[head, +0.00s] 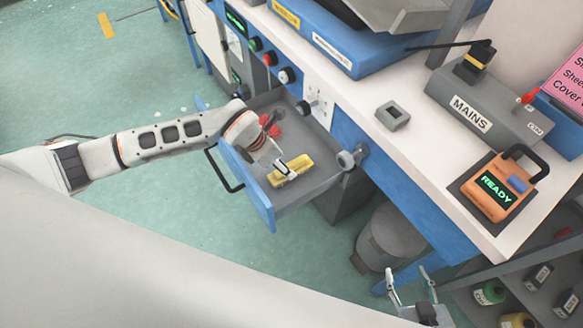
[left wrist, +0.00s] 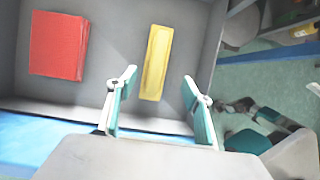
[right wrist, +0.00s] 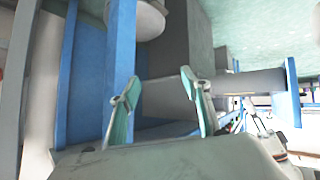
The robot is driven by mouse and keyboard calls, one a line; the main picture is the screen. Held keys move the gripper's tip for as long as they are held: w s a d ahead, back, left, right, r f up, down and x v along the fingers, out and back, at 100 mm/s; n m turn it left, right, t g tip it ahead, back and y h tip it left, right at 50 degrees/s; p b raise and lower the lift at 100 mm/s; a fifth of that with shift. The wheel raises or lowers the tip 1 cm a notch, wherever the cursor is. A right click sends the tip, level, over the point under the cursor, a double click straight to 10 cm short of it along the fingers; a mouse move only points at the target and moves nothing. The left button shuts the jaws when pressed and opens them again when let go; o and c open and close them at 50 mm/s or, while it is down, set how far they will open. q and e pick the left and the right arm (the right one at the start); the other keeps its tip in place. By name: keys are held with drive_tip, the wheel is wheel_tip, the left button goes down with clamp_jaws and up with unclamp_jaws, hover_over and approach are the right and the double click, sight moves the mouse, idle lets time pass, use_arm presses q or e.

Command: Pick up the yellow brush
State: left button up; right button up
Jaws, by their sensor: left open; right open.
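The yellow brush (head: 290,170) lies in the open drawer (head: 320,178) in the head view, partly hidden by my left gripper. In the left wrist view the yellow brush (left wrist: 157,62) lies lengthwise on the drawer floor, ahead of and between the fingers. My left gripper (left wrist: 160,84) is open and empty, above the drawer. In the head view the left gripper (head: 284,166) is over the brush; contact cannot be told. My right gripper (head: 408,283) is open and empty at the lower right, below the bench edge. It also shows open in the right wrist view (right wrist: 157,84).
A red block-like item (left wrist: 58,45) lies in the drawer left of the brush; it shows in the head view behind my left wrist (head: 270,126). The white bench top (head: 400,150) carries a grey MAINS box (head: 470,113) and an orange READY device (head: 497,188). A grey bin (head: 390,238) stands below.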

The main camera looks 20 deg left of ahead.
sight(291, 168)
use_arm(q)
drive_tip(key=shift+w+a+f, duration=0.2)
drive_tip(key=shift+w+a, duration=0.15)
drive_tip(key=shift+w+f, duration=0.1)
drive_tip(key=shift+f, duration=0.25)
drive_tip(key=b+x, duration=0.1)
drive_tip(key=x, duration=0.1)
drive_tip(key=b+x, duration=0.1)
drive_tip(key=x, duration=0.4)
drive_tip(key=shift+w+d+r+b, duration=0.2)
drive_tip(key=shift+d+b, duration=0.1)
drive_tip(key=shift+b, duration=0.1)
drive_tip(key=shift+r, duration=0.15)
drive_tip(key=c, duration=1.3)
